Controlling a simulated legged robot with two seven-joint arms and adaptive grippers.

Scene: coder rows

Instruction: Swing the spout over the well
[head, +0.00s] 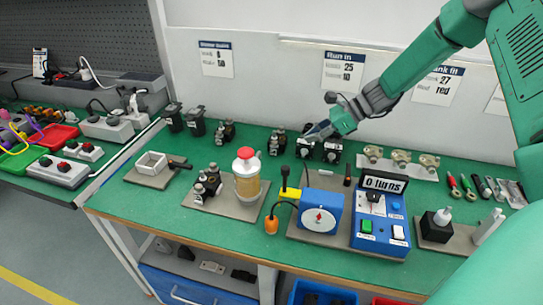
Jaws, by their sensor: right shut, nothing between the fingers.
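My right gripper (316,133), on the green arm from the upper right, is shut and empty. It is over the rear of the green bench, above two small black units with white round faces (332,151); contact cannot be told. In front stands a blue box with a white dial (319,219). I cannot tell for sure which part is the spout. My left gripper is not in view.
A blue control box (380,234) reads "0 turns". A red-capped jar (247,176) stands on a grey plate to the left. A white bottle (488,227) and several tools (470,187) are at the right. The front bench edge is mostly clear.

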